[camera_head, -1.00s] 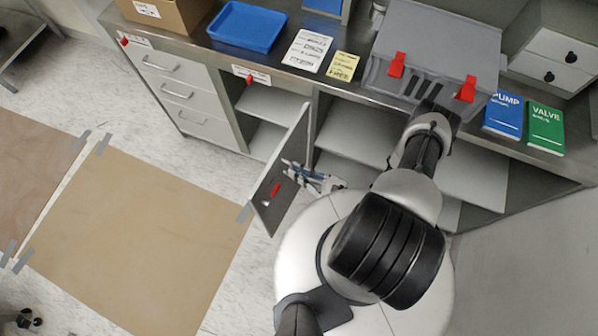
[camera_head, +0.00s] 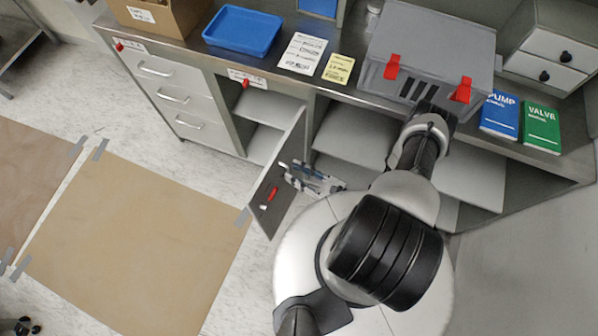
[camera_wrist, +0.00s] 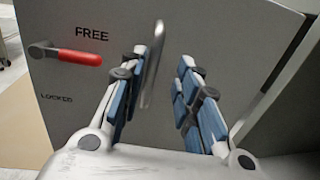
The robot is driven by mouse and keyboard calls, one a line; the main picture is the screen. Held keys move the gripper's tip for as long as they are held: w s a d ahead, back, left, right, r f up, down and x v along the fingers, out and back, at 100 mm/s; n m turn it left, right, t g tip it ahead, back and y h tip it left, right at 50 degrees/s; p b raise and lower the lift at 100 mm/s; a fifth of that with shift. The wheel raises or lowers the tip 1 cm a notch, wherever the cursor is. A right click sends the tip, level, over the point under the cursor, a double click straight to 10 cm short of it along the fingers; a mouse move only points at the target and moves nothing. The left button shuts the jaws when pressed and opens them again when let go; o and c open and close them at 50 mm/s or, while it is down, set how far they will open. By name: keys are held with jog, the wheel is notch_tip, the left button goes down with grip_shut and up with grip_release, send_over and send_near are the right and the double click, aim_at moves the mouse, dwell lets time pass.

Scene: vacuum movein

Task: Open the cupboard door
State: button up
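The grey cupboard door (camera_head: 283,165) stands swung well out from the cabinet, with the open compartment (camera_head: 266,140) showing to its left. Its outer face fills much of the wrist view (camera_wrist: 225,30). It bears a red lever (camera_wrist: 80,57) lying beside the word FREE, with LOCKED below; the lever also shows in the head view (camera_head: 272,194). A grey upright bar handle (camera_wrist: 153,62) is on the same face. My gripper (camera_wrist: 165,75) is open, blue-padded fingers apart at the handle, which appears between them, nearer the left finger. Contact cannot be told.
The counter holds a blue tray (camera_head: 243,29), papers (camera_head: 303,53), a grey case (camera_head: 432,45) with red latches and two books (camera_head: 500,115). Drawers (camera_head: 180,96) stand left of the compartment. Floor left of the door is clear, with a brown mat (camera_head: 130,240).

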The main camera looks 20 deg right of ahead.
jog(key=shift+s+d, duration=0.1)
jog(key=v, duration=0.7)
jog(key=shift+d, duration=0.1)
dwell(0.5)
